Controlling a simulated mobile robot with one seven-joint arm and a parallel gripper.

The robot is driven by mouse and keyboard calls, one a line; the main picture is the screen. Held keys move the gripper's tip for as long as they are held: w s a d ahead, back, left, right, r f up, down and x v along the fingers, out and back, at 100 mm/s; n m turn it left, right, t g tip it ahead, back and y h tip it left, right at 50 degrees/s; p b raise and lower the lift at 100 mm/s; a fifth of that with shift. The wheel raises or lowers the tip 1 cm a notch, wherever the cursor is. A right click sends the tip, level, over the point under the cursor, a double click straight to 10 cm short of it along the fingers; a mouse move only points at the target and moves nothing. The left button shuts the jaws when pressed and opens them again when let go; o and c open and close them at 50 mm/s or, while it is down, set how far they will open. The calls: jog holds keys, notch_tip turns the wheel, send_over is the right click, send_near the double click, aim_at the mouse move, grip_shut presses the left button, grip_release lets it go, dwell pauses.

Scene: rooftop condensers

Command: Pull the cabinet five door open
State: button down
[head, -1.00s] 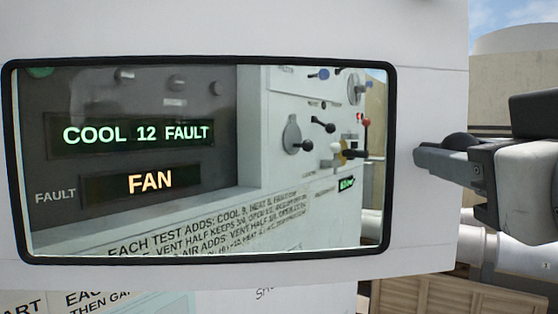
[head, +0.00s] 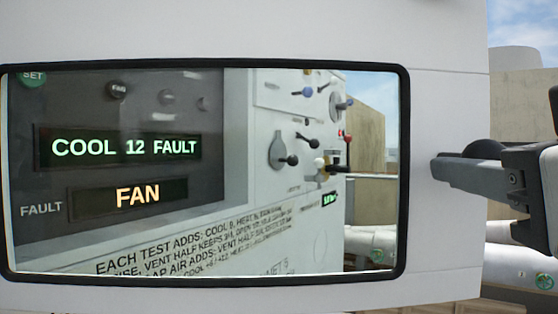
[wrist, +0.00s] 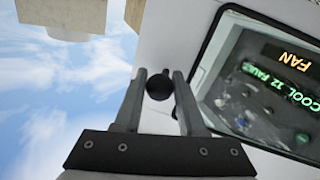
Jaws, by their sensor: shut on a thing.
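The white door (head: 445,100) with a black-framed window (head: 408,180) fills most of the head view. Through the window I see a dark panel reading COOL 12 FAULT and FAN, and levers on a white cabinet face (head: 300,215). Background shows past that face inside the window, so the door stands apart from it. No number five is legible on the door. My gripper (head: 436,166) is at the door's right edge. In the wrist view my gripper (wrist: 159,74) is shut on a round black knob (wrist: 159,87) beside the window.
Large pale pipes (head: 515,262) run behind the door at the lower right. A tan wall or block (head: 517,85) stands further back at the right. Sky shows at the upper right and over much of the wrist view's left side.

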aim_at(452, 109)
jog(key=c, duration=0.5)
grip_release()
notch_tip(452, 109, up, 5)
jog(key=shift+f+p, duration=0.2)
jog(key=shift+p, duration=0.45)
jog(key=s+d+r, duration=0.2)
jog(key=d, duration=0.1)
jog(key=s+d+r+p, duration=0.1)
jog(key=s+d+r, duration=0.1)
jog(key=s+d, duration=0.1)
jog(key=s+d+r, duration=0.2)
jog(key=d, duration=0.1)
jog(key=shift+s+r+p, duration=0.2)
jog(key=shift+r+p, duration=0.05)
jog(key=shift+p, duration=0.15)
